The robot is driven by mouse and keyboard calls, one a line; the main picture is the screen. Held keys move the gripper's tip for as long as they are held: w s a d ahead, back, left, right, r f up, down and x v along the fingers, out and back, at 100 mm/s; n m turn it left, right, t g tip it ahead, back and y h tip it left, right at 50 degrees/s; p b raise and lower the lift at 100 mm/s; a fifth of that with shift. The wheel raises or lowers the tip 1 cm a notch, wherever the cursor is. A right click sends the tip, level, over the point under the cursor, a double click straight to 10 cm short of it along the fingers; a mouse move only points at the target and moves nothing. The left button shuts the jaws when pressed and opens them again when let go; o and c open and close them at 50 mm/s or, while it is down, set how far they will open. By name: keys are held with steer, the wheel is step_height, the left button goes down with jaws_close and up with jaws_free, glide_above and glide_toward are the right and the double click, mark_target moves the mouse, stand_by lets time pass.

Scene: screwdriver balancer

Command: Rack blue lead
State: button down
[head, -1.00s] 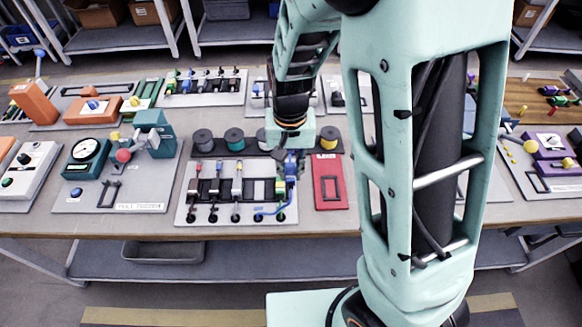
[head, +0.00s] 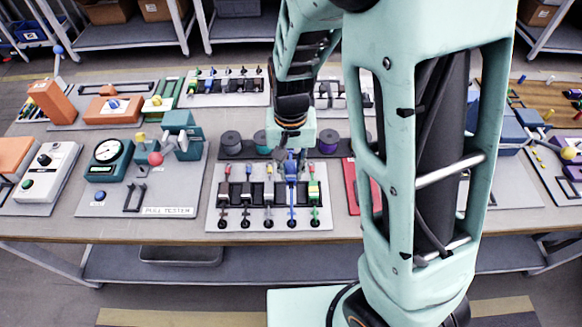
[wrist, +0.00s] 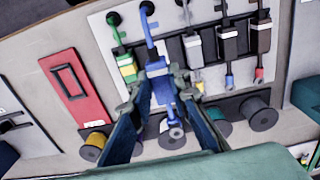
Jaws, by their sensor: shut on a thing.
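The blue lead (wrist: 160,90) is between the fingers of my gripper (wrist: 162,88) in the wrist view, and its blue cable runs up to a hole at the board's edge. In the head view my gripper (head: 291,155) points down over the rack board (head: 212,222), and the blue lead (head: 291,200) hangs straight between the white lead (head: 268,193) and the green lead (head: 314,192). My gripper is shut on the blue lead's body. Whether the lead rests in its slot or is held just above it, I cannot tell.
A red panel (wrist: 68,75) lies close beside the green lead. The pull tester board (head: 170,200) is at left. My arm covers the table's right part.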

steer(key=shift+f+b, duration=3.05)
steer(key=shift+f, duration=0.75)
steer(key=shift+f+b, duration=0.45)
steer(key=shift+f, duration=0.15)
steer(key=c, duration=1.7)
jaws_free()
steer(key=shift+c, duration=0.2)
steer(key=shift+r, duration=0.1)
step_height(320, 180, up, 12)
steer(key=shift+f, duration=0.1)
